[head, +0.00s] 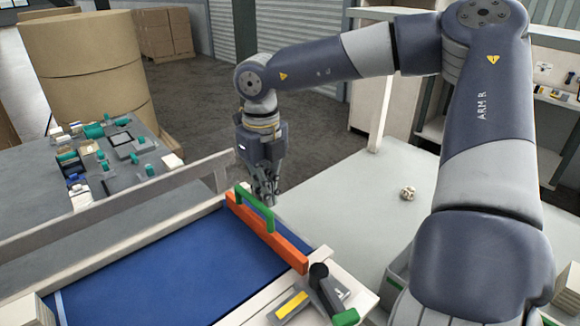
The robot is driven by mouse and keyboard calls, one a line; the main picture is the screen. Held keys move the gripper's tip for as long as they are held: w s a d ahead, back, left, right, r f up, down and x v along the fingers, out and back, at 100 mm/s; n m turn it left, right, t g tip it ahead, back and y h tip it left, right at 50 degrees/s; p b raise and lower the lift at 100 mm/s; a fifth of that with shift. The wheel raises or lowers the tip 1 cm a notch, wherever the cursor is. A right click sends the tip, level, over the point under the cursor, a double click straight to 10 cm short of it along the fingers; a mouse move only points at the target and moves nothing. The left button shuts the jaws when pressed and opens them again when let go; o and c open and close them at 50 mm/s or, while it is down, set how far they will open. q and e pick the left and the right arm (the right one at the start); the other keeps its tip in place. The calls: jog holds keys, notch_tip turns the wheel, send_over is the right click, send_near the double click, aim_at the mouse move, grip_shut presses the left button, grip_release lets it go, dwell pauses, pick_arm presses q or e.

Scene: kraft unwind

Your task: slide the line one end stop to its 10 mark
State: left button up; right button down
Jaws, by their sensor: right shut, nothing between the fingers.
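An orange bar (285,247) with a green handle (255,209) lies across the right end of a blue bed (170,270); it looks like the end stop. My right gripper (267,199) points down just beyond the bar, close to the far end of the green handle. Its fingers are shut with nothing between them. I cannot tell whether the fingertips touch the handle or the bar. No scale numbers are readable, so the 10 mark cannot be made out. My left gripper is not in view.
Pale rails (110,214) border the blue bed. A grey board (122,155) with teal parts is at the left. The pale table (345,195) on the right is mostly clear.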

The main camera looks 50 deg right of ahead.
jog(key=shift+w+a+b, duration=0.15)
jog(key=shift+a+b, duration=0.4)
jog(key=shift+a, duration=0.6)
jog(key=shift+w+a+b, duration=0.1)
jog(key=shift+a+b, duration=0.4)
jog(key=shift+a, duration=0.65)
jog(key=shift+w+a+b, duration=0.2)
jog(key=shift+a+b, duration=0.35)
jog(key=shift+a, duration=0.95)
jog(key=shift+w+a+b, duration=0.15)
jog(key=shift+a+b, duration=0.4)
jog(key=shift+a, duration=0.95)
jog(key=shift+d, duration=0.2)
jog(key=shift+s+d, duration=0.1)
jog(key=shift+d, duration=0.75)
notch_tip(320, 180, up, 9)
jog(key=p, duration=0.5)
dwell(0.7)
